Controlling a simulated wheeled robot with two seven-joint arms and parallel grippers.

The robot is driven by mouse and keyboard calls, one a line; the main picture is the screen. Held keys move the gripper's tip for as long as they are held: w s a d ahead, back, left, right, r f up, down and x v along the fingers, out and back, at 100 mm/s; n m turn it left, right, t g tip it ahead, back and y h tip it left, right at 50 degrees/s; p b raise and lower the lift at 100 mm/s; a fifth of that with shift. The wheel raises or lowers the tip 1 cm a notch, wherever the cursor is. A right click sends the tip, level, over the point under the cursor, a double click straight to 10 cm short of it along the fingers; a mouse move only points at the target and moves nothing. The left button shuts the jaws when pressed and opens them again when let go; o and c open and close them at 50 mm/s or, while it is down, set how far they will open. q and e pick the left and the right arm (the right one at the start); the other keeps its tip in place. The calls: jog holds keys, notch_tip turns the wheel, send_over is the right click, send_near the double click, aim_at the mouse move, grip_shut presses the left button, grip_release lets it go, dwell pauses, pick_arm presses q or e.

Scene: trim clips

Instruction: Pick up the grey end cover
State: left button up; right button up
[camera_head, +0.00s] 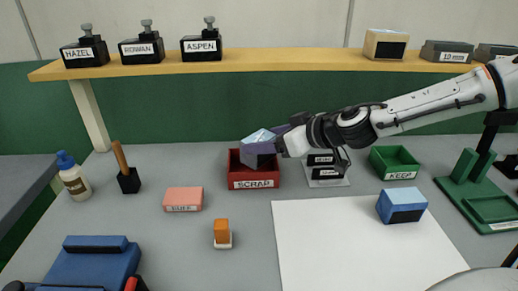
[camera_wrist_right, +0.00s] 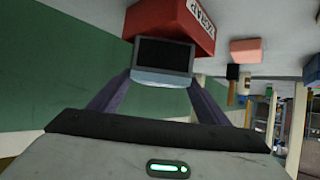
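My right gripper (camera_head: 262,142) reaches in from the right, over the red SCRAP bin (camera_head: 254,184). Its purple fingers are shut on a pale blue-grey block with a dark face, which looks like the grey end cover (camera_head: 257,146). In the right wrist view the end cover (camera_wrist_right: 163,78) sits between both fingertips of the right gripper (camera_wrist_right: 162,82), with the SCRAP bin (camera_wrist_right: 178,22) beyond it. In the head view the end cover is at the height of the bin's back rim; whether it touches the bin is unclear. My left gripper is not in view.
A blue block with a dark face (camera_head: 401,206) sits on the white sheet (camera_head: 340,245). A green KEEP tray (camera_head: 394,163) stands behind it. A pink block (camera_head: 183,199) and an orange-topped piece (camera_head: 222,233) lie left. A shelf (camera_head: 290,61) holds stamps and blocks.

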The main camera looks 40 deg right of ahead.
jog(key=c, duration=0.6)
notch_tip(320, 180, up, 10)
jog(key=p, duration=0.2)
jog(key=p, duration=0.3)
jog(key=shift+w+d+f, duration=0.15)
jog(key=shift+w+f, duration=0.2)
jog(key=shift+f, duration=0.35)
send_over(266, 139)
notch_tip(266, 139, down, 4)
jog(key=shift+f+b, duration=0.1)
jog(key=shift+b, duration=0.2)
jog(key=shift+f+b, duration=0.55)
jog(key=shift+f, duration=0.25)
